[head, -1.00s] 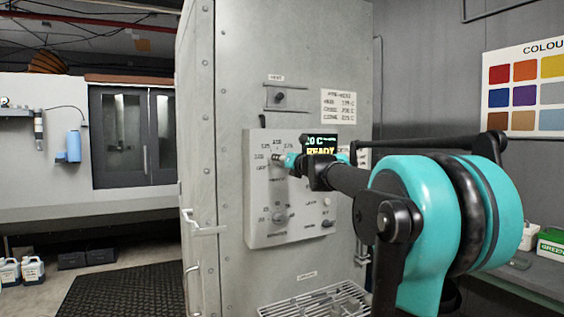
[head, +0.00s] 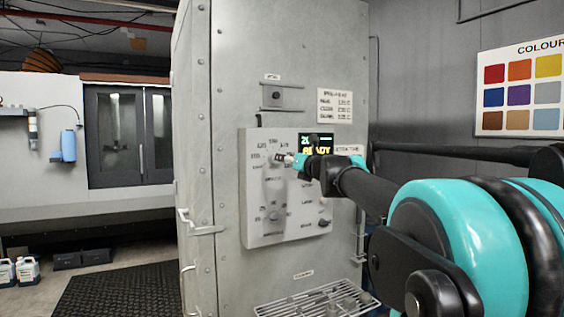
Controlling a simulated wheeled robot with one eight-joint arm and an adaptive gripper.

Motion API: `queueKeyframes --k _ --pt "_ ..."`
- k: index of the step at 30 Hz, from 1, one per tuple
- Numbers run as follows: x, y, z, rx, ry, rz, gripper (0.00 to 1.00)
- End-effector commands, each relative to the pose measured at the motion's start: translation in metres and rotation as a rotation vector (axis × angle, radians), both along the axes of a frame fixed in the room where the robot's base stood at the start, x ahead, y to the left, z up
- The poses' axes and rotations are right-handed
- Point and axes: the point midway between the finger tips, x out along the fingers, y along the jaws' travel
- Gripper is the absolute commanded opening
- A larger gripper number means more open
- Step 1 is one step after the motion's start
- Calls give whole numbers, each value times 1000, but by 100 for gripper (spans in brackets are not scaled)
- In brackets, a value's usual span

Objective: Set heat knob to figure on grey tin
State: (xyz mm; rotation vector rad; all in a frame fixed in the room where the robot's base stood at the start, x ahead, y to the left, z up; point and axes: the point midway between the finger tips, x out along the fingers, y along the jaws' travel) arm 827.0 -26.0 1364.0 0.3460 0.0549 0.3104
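The grey control panel (head: 255,226) is on the front of the tall grey cabinet. Its upper dial, with small figures around it, has a knob (head: 271,161) partly hidden by my gripper (head: 285,159). My gripper comes in from the right, with its tip at or just right of the knob; I cannot tell whether they touch or how far open the fingers are. The knob's pointer and the dial figures are too small to read surely. The display (head: 316,147) shows yellow READY, partly covered by my gripper. I see no grey tin.
A lower dial knob (head: 273,216) and a small switch (head: 323,222) sit on the same panel. A placard with figures (head: 335,105) hangs above right. A wire rack (head: 318,301) juts out below. A colour chart (head: 520,90) is on the right wall.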

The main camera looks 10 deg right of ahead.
Motion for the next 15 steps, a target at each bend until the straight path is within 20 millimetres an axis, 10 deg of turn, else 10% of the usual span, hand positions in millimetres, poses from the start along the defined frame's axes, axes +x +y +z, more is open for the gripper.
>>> queueKeyframes --k 15 --pt "-41 -13 0 0 0 0 58"
